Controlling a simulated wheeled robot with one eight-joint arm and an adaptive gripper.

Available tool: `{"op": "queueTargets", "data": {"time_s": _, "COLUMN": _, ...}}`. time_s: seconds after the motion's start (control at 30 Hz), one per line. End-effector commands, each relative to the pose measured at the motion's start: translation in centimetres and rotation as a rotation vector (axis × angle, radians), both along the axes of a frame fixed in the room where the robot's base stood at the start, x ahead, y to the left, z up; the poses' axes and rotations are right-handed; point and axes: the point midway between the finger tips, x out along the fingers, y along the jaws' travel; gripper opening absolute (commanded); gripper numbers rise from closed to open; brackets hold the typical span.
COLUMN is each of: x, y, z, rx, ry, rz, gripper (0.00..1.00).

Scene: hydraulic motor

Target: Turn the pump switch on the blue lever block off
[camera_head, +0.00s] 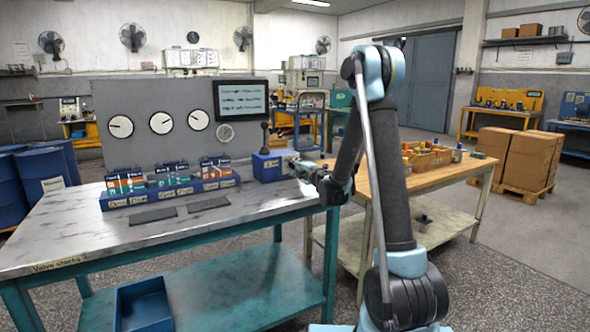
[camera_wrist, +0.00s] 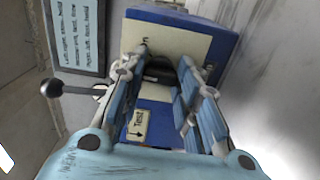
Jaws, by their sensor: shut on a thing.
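The blue lever block (camera_head: 266,168) stands at the right end of the grey bench. In the wrist view the block (camera_wrist: 207,28) fills the middle, with a cream plate on its face. A black pump switch (camera_wrist: 160,68) sits on that face between my fingers. My gripper (camera_head: 296,165) reaches the block's right side in the head view. In the wrist view my gripper (camera_wrist: 166,62) is shut on the black switch, one blue finger on each side. The fingers hide part of the switch, and I cannot tell its setting.
A lever with a black knob (camera_wrist: 50,89) sticks out beside my left finger. A blue rack of valve stacks (camera_head: 175,190) stands left on the bench. A screen (camera_head: 241,99) hangs on the grey panel behind. The bench's front is mostly clear.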

Motion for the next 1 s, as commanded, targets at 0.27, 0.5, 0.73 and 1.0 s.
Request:
{"op": "queueTargets", "data": {"time_s": 0.27, "x": -0.22, "y": 0.08, "z": -0.23, "rx": -0.219, "ry": -0.147, "rz": 0.003, "gripper": 0.06}}
{"op": "queueTargets", "data": {"time_s": 0.5, "x": -0.19, "y": 0.02, "z": -0.35, "rx": -0.403, "ry": -0.272, "rz": 0.003, "gripper": 0.06}}
{"op": "queueTargets", "data": {"time_s": 0.73, "x": -0.13, "y": -0.08, "z": -0.41, "rx": -0.549, "ry": -0.369, "rz": 0.001, "gripper": 0.06}}
{"op": "queueTargets", "data": {"time_s": 1.0, "x": -0.05, "y": -0.18, "z": -0.44, "rx": -0.655, "ry": -0.44, "rz": -0.001, "gripper": 0.06}}
